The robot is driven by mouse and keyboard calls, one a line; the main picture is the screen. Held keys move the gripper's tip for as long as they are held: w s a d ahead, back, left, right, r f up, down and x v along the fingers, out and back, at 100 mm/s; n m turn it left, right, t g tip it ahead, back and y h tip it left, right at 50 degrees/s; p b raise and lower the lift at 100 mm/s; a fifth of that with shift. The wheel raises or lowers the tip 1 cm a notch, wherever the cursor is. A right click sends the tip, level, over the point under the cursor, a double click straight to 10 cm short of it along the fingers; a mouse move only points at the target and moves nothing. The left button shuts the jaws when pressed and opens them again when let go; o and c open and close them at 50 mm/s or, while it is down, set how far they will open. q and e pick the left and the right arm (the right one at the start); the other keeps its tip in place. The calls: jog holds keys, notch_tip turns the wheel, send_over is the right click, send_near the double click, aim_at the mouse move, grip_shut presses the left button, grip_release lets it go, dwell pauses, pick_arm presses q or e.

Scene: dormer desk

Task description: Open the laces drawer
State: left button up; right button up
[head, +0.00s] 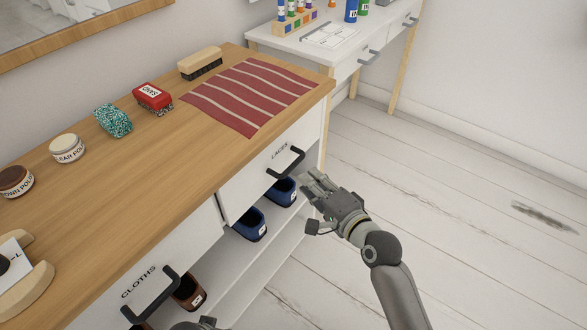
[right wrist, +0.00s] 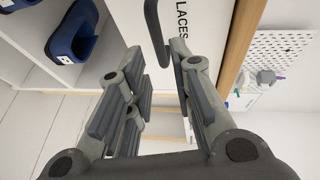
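The laces drawer (head: 250,178) is in the white front of the wooden-topped cabinet, labelled LACES, and looks shut. Its black bar handle (head: 287,162) also shows at the top of the right wrist view (right wrist: 154,32). My right gripper (head: 318,184) is just right of the handle. In the right wrist view its fingers (right wrist: 158,65) are spread apart with nothing between the pads, and the handle lies near the fingertips. I cannot tell whether they touch it. A small dark part at the bottom edge may be my left gripper (head: 205,323); its fingers are not clear.
The cloths drawer (head: 120,285) is at the lower left. Blue shoes (head: 250,224) stand on the open shelf below the laces drawer. A striped red cloth (head: 250,95), a brush (head: 200,63) and tins are on top. The floor (head: 470,200) at right is clear.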

aim_at(294, 163)
pick_arm(q)
notch_tip(294, 163, up, 7)
jog(key=w+b, duration=0.1)
jog(key=shift+f+b, duration=0.15)
jog(key=shift+b, duration=0.2)
pick_arm(e)
jog(key=shift+x, duration=4.65)
jog(key=shift+d+f, duration=0.1)
grip_shut()
